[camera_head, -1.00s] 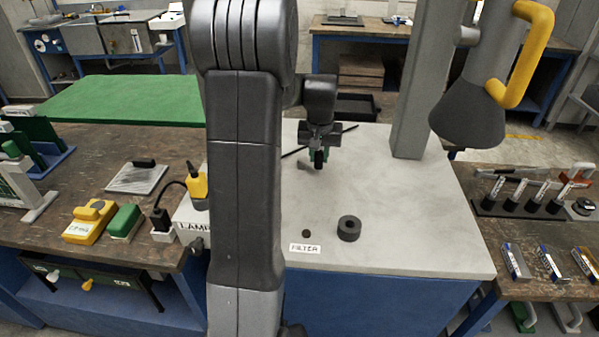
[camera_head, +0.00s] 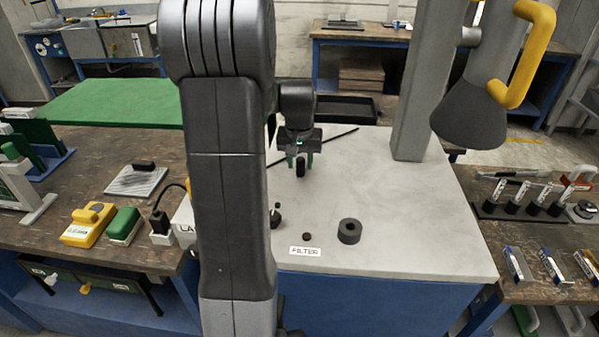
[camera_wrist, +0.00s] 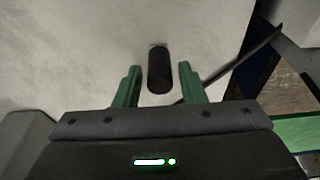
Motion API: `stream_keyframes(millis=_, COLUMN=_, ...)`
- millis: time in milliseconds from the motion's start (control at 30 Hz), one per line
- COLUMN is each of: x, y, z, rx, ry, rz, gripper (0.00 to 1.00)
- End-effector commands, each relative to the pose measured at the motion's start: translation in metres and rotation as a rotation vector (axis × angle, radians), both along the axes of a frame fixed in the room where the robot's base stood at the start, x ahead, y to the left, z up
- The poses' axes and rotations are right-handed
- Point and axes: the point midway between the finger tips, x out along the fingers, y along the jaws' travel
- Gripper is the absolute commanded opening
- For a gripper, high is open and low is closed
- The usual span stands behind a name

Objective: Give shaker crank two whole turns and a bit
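My gripper (camera_head: 300,163) is over the back part of the grey-white bench top, with its two green fingers pointing down.
A thin black rod (camera_head: 340,138) lies behind the gripper. A black ring (camera_head: 349,231), a FILTER label (camera_head: 305,251) and a small dark-green knob (camera_head: 276,215) are nearer the front. A grey post (camera_head: 411,90) and lamp-like head with yellow handle (camera_head: 528,50) rise at right.

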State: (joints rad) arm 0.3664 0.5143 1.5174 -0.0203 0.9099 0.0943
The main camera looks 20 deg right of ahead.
Motion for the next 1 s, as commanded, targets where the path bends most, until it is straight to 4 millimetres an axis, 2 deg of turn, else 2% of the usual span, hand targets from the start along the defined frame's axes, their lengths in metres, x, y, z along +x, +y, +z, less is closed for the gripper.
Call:
stream_keyframes(millis=367, x=0.0, y=0.0, z=0.003, rx=-0.001, ry=0.0, rz=0.0, gripper=0.44)
stream_keyframes(millis=1000, x=0.0, y=0.0, z=0.065, rx=0.0, ry=0.001, rz=0.0, gripper=0.44)
